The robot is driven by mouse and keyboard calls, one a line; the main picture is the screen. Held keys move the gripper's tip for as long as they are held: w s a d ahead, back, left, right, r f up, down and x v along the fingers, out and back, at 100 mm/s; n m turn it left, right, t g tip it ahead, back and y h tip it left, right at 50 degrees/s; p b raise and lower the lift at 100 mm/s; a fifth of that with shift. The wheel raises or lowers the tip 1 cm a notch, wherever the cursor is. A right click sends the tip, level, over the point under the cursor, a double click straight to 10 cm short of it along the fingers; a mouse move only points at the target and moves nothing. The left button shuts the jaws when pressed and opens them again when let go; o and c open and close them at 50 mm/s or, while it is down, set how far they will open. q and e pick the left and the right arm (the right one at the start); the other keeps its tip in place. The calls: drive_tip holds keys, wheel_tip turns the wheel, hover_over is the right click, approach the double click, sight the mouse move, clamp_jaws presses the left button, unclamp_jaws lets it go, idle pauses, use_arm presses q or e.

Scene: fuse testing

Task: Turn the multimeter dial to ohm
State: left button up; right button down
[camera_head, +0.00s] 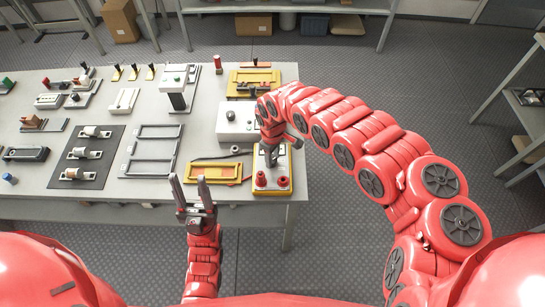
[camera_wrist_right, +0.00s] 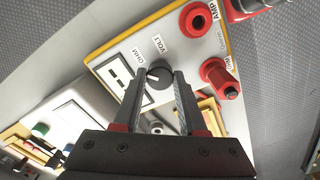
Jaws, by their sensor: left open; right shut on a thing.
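The multimeter (camera_head: 287,165) is a white box with a yellow edge at the front right of the table. Its face (camera_wrist_right: 183,52) fills the middle of the right wrist view, with OHM, VOLT and AMP labels around a dark round dial (camera_wrist_right: 158,77). A pale mark shows on the dial; I cannot tell exactly which label it points to. My right gripper (camera_head: 271,155) reaches down over the multimeter, its two fingers (camera_wrist_right: 160,80) shut on the dial from both sides. My left gripper (camera_head: 187,180) is open and empty in front of the table's front edge.
Red terminals (camera_head: 283,182) stand on the multimeter's near end. A yellow frame (camera_head: 215,173) lies left of it, a white box with a knob (camera_head: 237,122) behind it. A dark mat with several fuses (camera_head: 88,157) and a grey rack (camera_head: 152,150) lie farther left.

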drive_tip(key=shift+m, duration=1.1)
drive_tip(key=shift+c, duration=2.3)
unclamp_jaws()
wheel_tip(320, 180, up, 9)
drive_tip(key=b, duration=0.2)
wheel_tip(320, 180, up, 8)
drive_tip(key=r+p, duration=0.1)
drive_tip(key=p, duration=0.6)
hover_over(274, 159)
drive_tip(key=shift+s+a+f, duration=0.15)
drive_tip(key=shift+a+f, duration=0.15)
